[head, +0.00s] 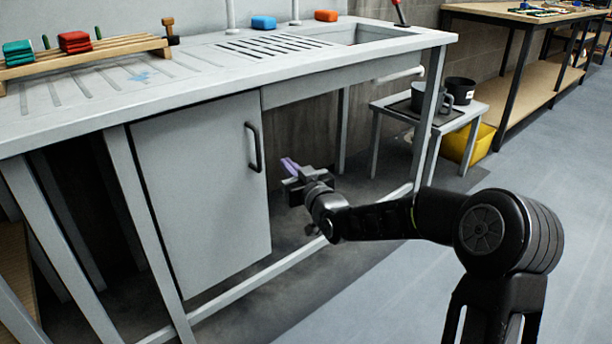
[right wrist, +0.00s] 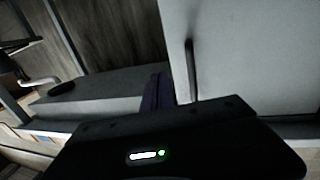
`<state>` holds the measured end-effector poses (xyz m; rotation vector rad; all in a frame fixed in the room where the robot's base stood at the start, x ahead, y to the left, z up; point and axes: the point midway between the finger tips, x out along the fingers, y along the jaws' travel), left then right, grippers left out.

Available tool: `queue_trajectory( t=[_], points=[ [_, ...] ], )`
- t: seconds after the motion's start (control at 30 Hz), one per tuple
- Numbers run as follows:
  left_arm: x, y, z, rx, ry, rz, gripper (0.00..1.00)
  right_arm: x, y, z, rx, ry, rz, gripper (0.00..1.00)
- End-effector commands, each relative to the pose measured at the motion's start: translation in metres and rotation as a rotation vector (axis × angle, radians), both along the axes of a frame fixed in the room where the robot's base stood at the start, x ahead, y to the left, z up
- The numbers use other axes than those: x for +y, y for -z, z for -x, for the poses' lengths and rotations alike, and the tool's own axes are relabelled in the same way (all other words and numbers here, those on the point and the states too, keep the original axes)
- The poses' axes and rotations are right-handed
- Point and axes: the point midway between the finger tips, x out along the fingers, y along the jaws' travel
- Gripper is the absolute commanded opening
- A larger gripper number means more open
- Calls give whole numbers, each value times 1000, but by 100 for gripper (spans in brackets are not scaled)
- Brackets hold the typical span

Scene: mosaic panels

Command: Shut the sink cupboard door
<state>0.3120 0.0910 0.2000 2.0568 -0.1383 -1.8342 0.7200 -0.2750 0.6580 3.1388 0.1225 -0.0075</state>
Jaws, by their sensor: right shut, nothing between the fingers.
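The sink cupboard door (head: 200,190) is a flat light-grey panel under the left part of the sink bench. It lies close to the line of the bench frame; I cannot tell whether a small gap is left. Its upright black handle (head: 253,147) is near its right edge. My right gripper (head: 288,165) is shut and empty, just right of the handle and the door's edge. In the right wrist view, the dark purple fingers (right wrist: 157,92) point towards the door (right wrist: 250,55), beside the handle (right wrist: 190,70). I cannot tell whether they touch anything. My left gripper is out of view.
The bay right of the door is open, with a lower rail (head: 345,220) across its front. A bench leg (head: 432,115) stands to the right. Beyond are a small table (head: 467,112) with dark pots and a yellow bin (head: 468,147). The floor in front is clear.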

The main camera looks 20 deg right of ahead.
Motion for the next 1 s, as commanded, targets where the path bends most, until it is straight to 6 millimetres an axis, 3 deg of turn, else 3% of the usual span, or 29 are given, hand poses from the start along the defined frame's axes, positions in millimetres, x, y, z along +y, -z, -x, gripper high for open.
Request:
queue_trajectory(
  t=[0.2, 0.33, 0.9, 1.0],
  points=[
    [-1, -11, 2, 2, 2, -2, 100, -13, -2, 39, 1, 2, 0, 0],
    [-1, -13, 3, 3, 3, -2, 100, -16, -1, 50, 1, 1, 0, 0],
    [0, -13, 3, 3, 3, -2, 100, -17, 1, 54, 3, 0, -4, 0],
    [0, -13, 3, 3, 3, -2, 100, -18, 10, 55, 38, 8, -24, 0]
  ],
)
